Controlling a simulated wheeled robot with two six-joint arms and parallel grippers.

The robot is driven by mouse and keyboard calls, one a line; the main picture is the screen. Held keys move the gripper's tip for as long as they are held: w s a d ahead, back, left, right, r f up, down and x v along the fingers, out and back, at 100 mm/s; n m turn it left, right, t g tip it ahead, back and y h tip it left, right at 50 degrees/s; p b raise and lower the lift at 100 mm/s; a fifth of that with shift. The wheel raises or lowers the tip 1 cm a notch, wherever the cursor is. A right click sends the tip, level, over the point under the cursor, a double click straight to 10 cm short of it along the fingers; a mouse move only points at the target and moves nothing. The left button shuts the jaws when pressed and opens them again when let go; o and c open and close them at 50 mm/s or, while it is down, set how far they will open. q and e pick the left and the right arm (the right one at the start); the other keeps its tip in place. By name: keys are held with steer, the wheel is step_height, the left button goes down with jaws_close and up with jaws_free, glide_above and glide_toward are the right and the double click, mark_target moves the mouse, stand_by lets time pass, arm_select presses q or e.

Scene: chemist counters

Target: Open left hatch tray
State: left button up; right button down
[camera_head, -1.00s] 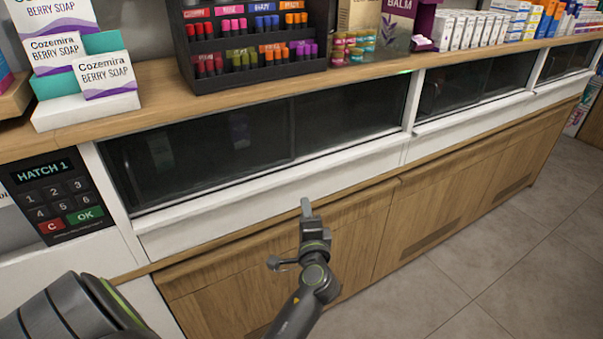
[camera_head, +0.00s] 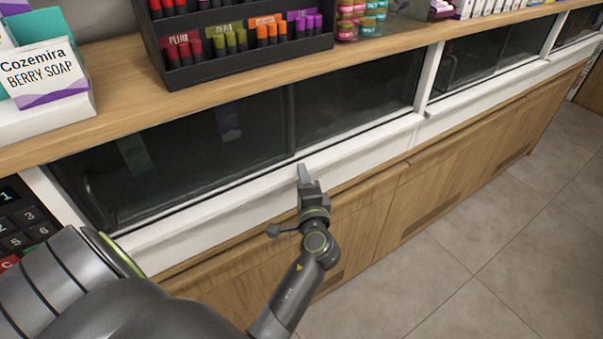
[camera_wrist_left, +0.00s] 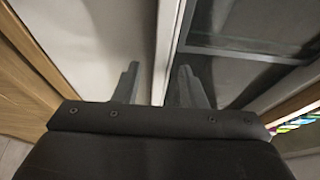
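The left hatch has a dark glass window (camera_head: 220,130) in a white frame under the wooden counter top. Its white tray front (camera_head: 230,205) runs below the glass and looks shut flush in the counter. My left gripper (camera_head: 303,174) is at this white front, right of its middle. In the left wrist view my left gripper (camera_wrist_left: 157,85) has its two fingers apart. The white edge (camera_wrist_left: 165,50) shows between them, with white panel on one side and dark glass on the other. I cannot tell whether the fingers touch it. My right gripper is not in view.
A keypad (camera_head: 22,222) is at the left, partly cut off. Soap boxes (camera_head: 45,70) and a black cosmetics rack (camera_head: 235,45) stand on the counter top. A second dark hatch (camera_head: 480,62) is to the right. Wooden doors (camera_head: 375,225) lie below; the tiled floor (camera_head: 500,250) is clear.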

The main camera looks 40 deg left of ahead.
arm_select(q)
steer(key=shift+s+d, duration=0.1)
steer(key=shift+c, duration=0.4)
jaws_close()
